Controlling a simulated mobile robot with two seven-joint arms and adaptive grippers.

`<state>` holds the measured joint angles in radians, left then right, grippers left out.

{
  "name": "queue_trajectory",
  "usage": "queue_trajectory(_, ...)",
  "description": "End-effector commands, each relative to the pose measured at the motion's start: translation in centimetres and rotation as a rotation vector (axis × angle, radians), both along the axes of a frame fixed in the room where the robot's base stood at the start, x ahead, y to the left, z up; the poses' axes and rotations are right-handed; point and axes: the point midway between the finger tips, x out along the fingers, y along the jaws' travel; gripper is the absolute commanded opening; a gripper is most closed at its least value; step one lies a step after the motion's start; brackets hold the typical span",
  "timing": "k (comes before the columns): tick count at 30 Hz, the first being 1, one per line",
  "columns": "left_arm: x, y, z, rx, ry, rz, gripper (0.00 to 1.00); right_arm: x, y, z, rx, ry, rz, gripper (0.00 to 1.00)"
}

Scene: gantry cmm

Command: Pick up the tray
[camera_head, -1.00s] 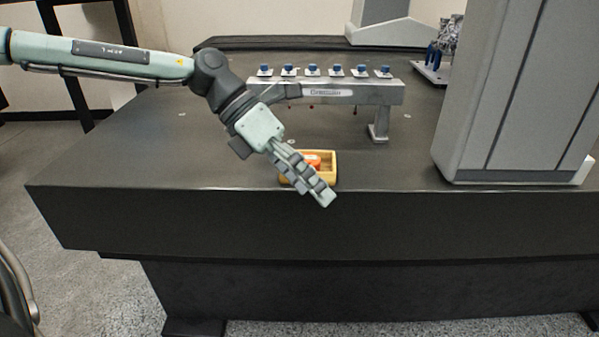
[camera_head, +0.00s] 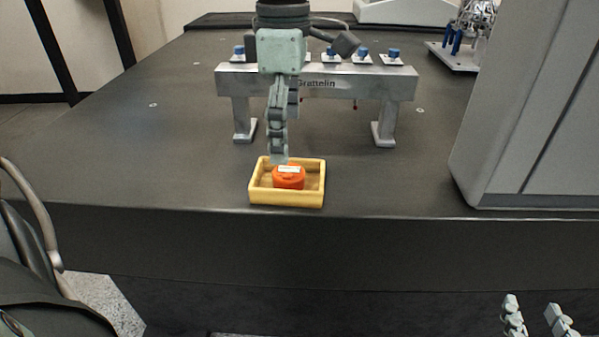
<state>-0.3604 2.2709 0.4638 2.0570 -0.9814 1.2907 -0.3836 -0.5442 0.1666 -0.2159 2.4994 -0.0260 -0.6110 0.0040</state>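The tray (camera_head: 312,199) is a small yellow box with low walls, on the dark table near its front edge. A round orange object (camera_head: 289,179) with a pale label lies in it. My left gripper (camera_head: 279,156) points down over the tray's back wall, left of its middle. Its fingers are seen nearly edge-on, so their opening is hidden, and I cannot tell whether they touch the tray. My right gripper (camera_head: 537,318) shows only its fingertips at the bottom right, apart and empty, in front of the table and away from the tray.
A grey bridge-like bar (camera_head: 345,83) on two legs stands behind the tray, with several blue-topped pieces on it. A large grey column (camera_head: 530,110) rises at right. A metal fixture (camera_head: 466,40) stands at back right. The table left of the tray is clear.

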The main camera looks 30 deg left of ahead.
Motion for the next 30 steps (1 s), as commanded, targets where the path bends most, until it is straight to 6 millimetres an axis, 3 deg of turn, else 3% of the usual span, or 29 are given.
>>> queue_trajectory(13,0.1,-0.4,-6.1,-0.002,0.004,0.000,1.00,0.3,1.4,2.4,0.053,-0.114,0.026,0.40)
queue_trajectory(23,0.2,-0.4,-6.7,-0.002,0.000,0.001,1.00,0.3,1.6,2.8,0.060,-0.131,0.030,0.40)
queue_trajectory(30,0.2,-0.4,-6.7,-0.002,0.000,0.001,0.70,0.3,1.6,2.8,0.060,-0.131,0.030,0.40)
